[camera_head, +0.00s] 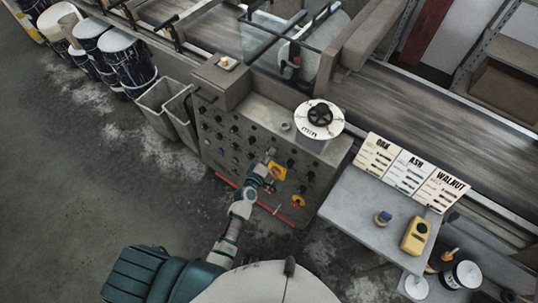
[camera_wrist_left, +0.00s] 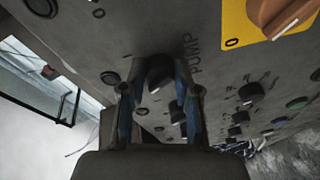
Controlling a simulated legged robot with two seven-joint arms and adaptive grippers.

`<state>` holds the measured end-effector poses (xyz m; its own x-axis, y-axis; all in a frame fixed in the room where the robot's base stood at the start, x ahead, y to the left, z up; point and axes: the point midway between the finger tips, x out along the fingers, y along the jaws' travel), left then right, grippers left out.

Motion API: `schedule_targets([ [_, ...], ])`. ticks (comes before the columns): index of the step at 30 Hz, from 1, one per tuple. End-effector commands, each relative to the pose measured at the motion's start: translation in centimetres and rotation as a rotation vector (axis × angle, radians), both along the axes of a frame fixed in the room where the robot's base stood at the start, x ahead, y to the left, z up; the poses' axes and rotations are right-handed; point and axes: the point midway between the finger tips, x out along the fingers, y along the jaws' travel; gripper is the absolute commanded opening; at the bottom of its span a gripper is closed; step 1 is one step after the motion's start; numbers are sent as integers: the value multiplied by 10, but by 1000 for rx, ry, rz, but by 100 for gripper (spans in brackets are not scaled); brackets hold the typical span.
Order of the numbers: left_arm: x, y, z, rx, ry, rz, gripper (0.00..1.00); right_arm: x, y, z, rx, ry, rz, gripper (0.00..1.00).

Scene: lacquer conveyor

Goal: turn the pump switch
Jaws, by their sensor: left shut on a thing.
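The pump switch (camera_wrist_left: 160,72) is a dark round knob on the grey control panel, next to the lettering "PUMP" in the left wrist view. My left gripper (camera_wrist_left: 158,88) has its two fingers on either side of this knob and is shut on it. In the head view my left gripper (camera_head: 266,160) reaches the front of the control panel (camera_head: 223,158) and covers the knob. My right gripper is not in view.
A yellow plate with an orange rotary switch (camera_wrist_left: 283,14) sits close by on the panel. Several other dark knobs (camera_wrist_left: 250,93) surround the pump switch. A round dial with a black handwheel (camera_head: 320,115) is on the panel's top. A grey table (camera_head: 352,212) stands to the right.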

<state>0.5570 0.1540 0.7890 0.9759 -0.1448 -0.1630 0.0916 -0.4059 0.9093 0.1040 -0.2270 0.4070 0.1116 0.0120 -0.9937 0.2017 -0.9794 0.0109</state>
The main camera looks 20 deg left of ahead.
Motion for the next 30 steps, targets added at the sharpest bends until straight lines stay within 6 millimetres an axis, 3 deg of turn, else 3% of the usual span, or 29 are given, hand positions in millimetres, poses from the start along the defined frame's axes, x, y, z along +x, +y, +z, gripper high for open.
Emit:
schedule_targets([
  [8,0,2,0,1,-1,4,0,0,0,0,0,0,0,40],
  [9,0,2,0,1,-1,4,36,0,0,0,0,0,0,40],
  [12,0,2,0,1,-1,3,57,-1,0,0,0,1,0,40],
  [23,-5,1,0,1,0,1,57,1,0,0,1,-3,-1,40],
  [30,-49,8,6,3,2,2,57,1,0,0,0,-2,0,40],
])
